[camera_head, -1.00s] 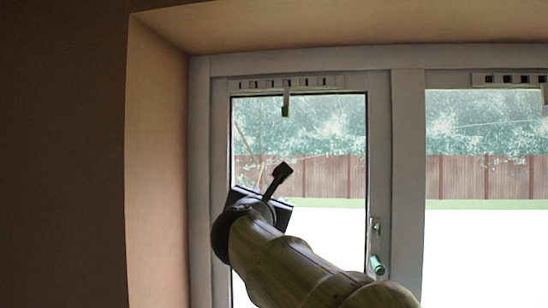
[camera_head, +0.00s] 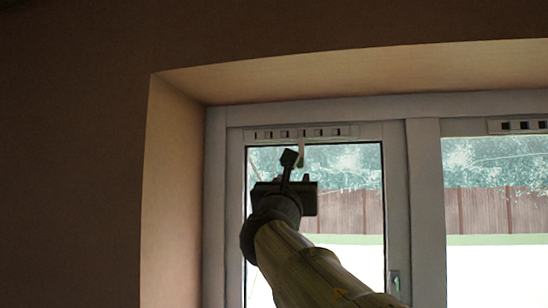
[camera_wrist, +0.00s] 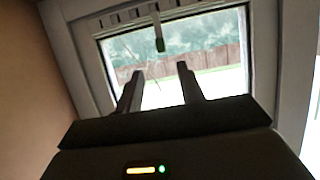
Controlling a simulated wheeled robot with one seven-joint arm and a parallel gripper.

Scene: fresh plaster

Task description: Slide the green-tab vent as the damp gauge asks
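The vent (camera_head: 318,132) is a pale slotted strip along the top of the left window frame. Its tab (camera_head: 302,153) hangs down from it. In the wrist view the vent (camera_wrist: 122,17) is at the top and the tab (camera_wrist: 159,43) ends in a dark green tip. My gripper (camera_head: 289,158) is just left of the tab in the head view. In the wrist view my gripper (camera_wrist: 160,69) has its two fingers apart with nothing between them; the tab tip appears just beyond and above the gap. I see no damp gauge in these views.
A second vent (camera_head: 517,126) tops the right pane, partly cut off. A window handle (camera_head: 395,282) is on the left sash's right side. The plaster reveal (camera_head: 170,200) stands to the left of the window.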

